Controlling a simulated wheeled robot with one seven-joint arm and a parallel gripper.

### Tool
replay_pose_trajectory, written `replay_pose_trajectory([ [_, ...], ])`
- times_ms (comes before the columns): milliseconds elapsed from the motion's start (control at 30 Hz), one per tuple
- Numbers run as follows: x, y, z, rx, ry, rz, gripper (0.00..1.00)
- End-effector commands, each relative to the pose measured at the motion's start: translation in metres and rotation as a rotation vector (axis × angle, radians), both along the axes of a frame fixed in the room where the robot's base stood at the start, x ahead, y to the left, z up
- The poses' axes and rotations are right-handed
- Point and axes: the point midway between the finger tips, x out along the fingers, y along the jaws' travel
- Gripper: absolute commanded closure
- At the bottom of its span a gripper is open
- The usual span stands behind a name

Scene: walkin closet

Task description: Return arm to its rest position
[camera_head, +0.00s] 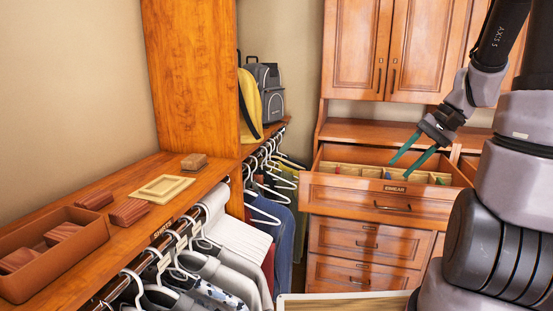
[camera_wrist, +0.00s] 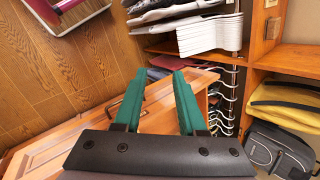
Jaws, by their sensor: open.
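My gripper (camera_head: 413,152) shows in the head view at the right, with its two green fingers pointing down and to the left. The fingers are apart with nothing between them. They hang above or just in front of the open top drawer (camera_head: 390,200); the exact gap is hard to tell. In the wrist view my gripper (camera_wrist: 160,85) is open and empty, with the wooden drawer front (camera_wrist: 70,150) below it.
The open drawer has light dividers with small coloured items inside. Cabinet doors (camera_head: 395,45) stand above it. Clothes on white hangers (camera_head: 265,180) hang at its left. A wooden shelf (camera_head: 120,255) holds a brown tray (camera_head: 60,270) and small boxes. A grey backpack (camera_head: 268,90) stands behind.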

Motion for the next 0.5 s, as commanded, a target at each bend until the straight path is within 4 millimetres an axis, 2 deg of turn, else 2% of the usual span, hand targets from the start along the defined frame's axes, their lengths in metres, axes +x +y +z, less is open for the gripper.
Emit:
replay_pose_trajectory([
  [33,-0.005,0.009,0.015,-0.058,-0.030,0.025,0.60],
  [200,-0.022,0.030,0.053,-0.225,-0.125,0.058,0.60],
  [500,-0.059,0.058,0.119,-0.423,-0.384,0.054,0.60],
])
